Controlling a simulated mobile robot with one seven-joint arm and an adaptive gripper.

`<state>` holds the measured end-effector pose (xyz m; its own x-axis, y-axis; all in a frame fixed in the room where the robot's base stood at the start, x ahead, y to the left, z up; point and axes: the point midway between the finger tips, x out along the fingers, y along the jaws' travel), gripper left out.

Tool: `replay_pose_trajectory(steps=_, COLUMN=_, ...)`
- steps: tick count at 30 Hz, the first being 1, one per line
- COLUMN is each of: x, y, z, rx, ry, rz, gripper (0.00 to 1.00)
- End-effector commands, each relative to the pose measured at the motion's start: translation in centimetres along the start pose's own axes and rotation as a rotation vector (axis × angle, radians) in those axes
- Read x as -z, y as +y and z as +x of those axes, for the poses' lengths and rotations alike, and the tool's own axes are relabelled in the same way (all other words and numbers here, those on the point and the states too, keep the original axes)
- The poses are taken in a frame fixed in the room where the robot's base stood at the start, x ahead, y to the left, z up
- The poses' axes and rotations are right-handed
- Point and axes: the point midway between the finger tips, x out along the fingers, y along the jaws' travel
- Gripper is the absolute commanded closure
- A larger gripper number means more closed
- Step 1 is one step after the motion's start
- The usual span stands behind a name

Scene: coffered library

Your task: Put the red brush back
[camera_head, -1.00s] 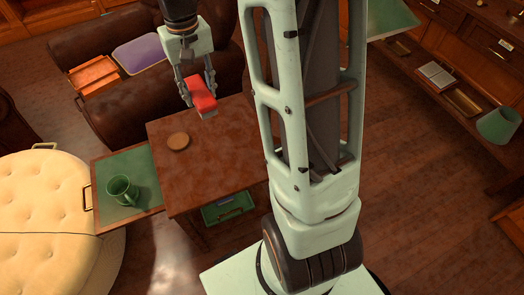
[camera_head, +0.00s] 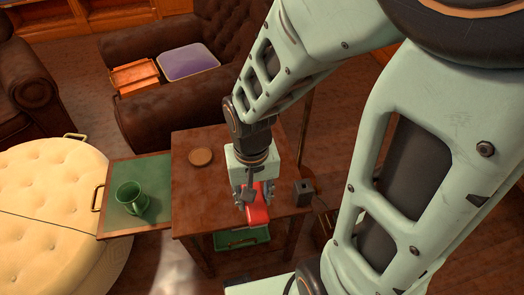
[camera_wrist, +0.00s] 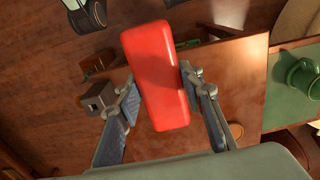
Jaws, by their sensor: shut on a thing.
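The red brush (camera_head: 259,212) is a rounded red block, tilted in the grasp of my gripper (camera_head: 251,196). My gripper is shut on it and holds it over the front right part of the wooden table (camera_head: 205,208). In the wrist view the brush (camera_wrist: 157,75) lies between the two fingers (camera_wrist: 160,90). A green drawer (camera_head: 242,238) shows below the front edge of the table. Its inside is partly hidden, and I cannot tell how far the brush is above the tabletop.
A small dark box (camera_head: 303,192) stands on the table's right edge. A round wooden coaster (camera_head: 201,157) lies at the back left. A green mug (camera_head: 131,197) stands on the green pull-out leaf (camera_head: 150,172) at left. A cream ottoman (camera_head: 50,195) and a brown armchair (camera_head: 165,110) are close by.

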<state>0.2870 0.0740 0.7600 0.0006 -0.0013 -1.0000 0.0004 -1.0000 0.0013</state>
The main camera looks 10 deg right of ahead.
Motion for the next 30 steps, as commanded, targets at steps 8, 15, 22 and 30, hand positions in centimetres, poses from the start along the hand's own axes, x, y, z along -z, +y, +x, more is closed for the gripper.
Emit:
replay_pose_trajectory(steps=8, x=2.2, y=1.9, z=2.7, rx=0.001, ry=0.001, rz=0.008, gripper=0.84)
replay_pose_trajectory(steps=15, x=7.3, y=5.1, z=5.4, rx=0.0, ry=0.0, rz=0.006, gripper=0.84)
replay_pose_trajectory(steps=22, x=9.5, y=6.4, z=9.0, rx=0.0, ry=0.0, rz=0.003, gripper=0.84)
replay_pose_trajectory(steps=30, x=10.6, y=7.0, z=9.9, rx=0.0, ry=0.001, rz=0.001, gripper=0.84)
